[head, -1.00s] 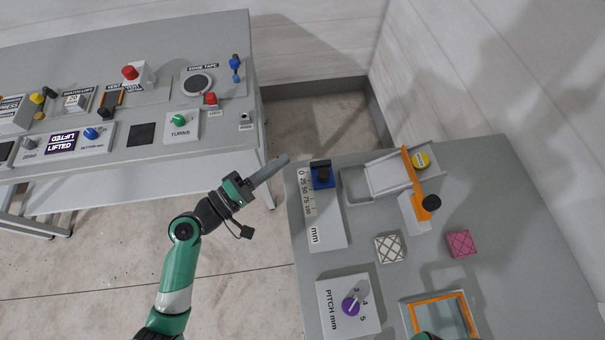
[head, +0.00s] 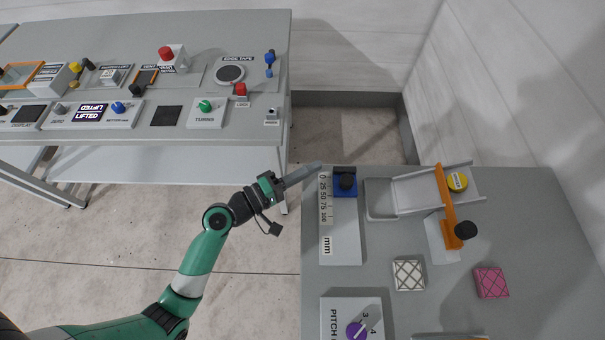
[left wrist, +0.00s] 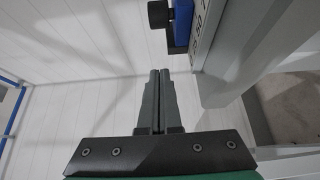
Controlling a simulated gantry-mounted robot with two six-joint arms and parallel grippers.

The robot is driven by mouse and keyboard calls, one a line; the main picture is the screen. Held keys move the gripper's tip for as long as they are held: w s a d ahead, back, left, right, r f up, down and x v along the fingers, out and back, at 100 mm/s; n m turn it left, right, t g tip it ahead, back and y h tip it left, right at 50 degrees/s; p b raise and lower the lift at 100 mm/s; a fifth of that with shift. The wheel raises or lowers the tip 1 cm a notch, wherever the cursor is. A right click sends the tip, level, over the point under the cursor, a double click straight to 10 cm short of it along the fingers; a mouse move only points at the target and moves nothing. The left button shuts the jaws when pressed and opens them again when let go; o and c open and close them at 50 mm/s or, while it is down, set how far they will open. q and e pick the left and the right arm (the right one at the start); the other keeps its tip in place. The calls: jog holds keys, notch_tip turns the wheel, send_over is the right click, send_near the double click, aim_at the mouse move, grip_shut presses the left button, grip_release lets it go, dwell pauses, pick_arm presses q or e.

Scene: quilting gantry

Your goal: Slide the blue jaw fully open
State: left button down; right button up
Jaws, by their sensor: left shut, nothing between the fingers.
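The blue jaw (head: 345,187) with its black knob sits at the far end of a white scale marked in mm (head: 341,235), near the 0 mark, on the grey table at right. In the left wrist view the blue jaw (left wrist: 181,24) shows at the top, right of the fingers. My left gripper (head: 318,167) is shut and empty. In the head view its tips appear just left of the blue jaw; in the left wrist view the fingers (left wrist: 159,75) point up the picture, apart from the jaw. My right gripper is not in view.
Right of the scale stand a grey tray with a slanted chute (head: 420,193), an orange lever (head: 447,205), a white patterned block (head: 408,275) and a pink block (head: 491,282). A purple pitch knob (head: 356,330) is nearer. A floor gap separates the left bench (head: 240,130).

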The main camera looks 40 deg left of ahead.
aim_at(346, 183)
pick_arm(q)
jog(key=x, duration=0.5)
jog(key=shift+w+d+b, duration=0.3)
jog(key=shift+w+b, duration=0.05)
jog(key=shift+b, duration=0.05)
jog(key=s+d, duration=0.2)
jog(key=d, duration=0.1)
jog(key=shift+s+p, duration=0.4)
